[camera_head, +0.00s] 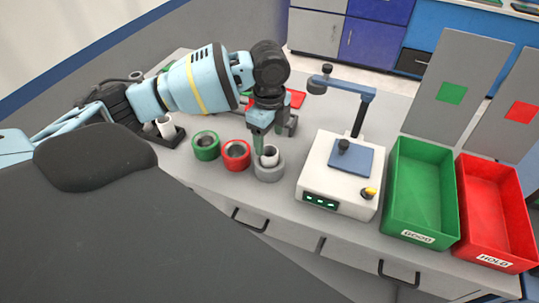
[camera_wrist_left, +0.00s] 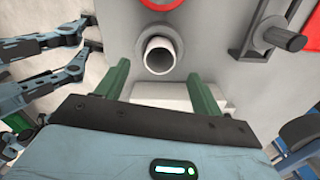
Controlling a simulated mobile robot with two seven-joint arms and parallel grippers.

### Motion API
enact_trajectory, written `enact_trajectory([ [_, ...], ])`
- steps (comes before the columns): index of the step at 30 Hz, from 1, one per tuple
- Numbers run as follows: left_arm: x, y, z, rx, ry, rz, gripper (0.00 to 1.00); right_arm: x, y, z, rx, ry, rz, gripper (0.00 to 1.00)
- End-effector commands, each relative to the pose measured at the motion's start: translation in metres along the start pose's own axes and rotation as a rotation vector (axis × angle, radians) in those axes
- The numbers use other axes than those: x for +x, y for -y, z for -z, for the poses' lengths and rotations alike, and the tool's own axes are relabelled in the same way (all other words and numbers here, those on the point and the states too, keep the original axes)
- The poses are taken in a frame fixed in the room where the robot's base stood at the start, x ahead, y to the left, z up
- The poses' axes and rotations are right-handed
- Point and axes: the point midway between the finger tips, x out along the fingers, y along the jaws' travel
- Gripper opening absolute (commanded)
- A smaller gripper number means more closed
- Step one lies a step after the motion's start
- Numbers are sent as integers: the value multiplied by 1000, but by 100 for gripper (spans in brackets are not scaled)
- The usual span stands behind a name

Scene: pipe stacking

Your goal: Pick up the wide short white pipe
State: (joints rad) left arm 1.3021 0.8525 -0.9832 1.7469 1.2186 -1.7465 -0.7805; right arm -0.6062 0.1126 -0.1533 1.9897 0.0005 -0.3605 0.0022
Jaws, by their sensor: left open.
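A white pipe (camera_head: 270,154) stands in or just behind a grey ring (camera_head: 268,174) on the table in the head view; I cannot tell which. My left gripper (camera_head: 266,141) is over it, pointing down, with one green finger close beside the pipe. In the left wrist view a white pipe (camera_wrist_left: 158,54) shows its open round end just beyond and between the two spread green fingers of my left gripper (camera_wrist_left: 158,74). The gripper is open. Another white pipe (camera_head: 165,127) stands in a black holder further left, partly behind my arm. My right gripper is not seen.
A green ring (camera_head: 206,146) and a red ring (camera_head: 236,156) stand left of the grey ring. A white device (camera_head: 340,178) with a post is close on the right. Beyond it are a green bin (camera_head: 421,215) and a red bin (camera_head: 492,240).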

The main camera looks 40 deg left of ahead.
Motion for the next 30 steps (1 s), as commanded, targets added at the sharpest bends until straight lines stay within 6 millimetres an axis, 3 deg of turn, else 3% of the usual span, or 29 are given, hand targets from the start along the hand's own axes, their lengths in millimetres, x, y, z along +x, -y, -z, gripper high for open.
enact_trajectory([
  [9,43,-1,-1,0,1,-3,67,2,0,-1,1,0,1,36],
  [19,48,-1,-1,1,2,0,67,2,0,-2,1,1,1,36],
  [30,48,-1,0,1,1,0,19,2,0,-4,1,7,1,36],
])
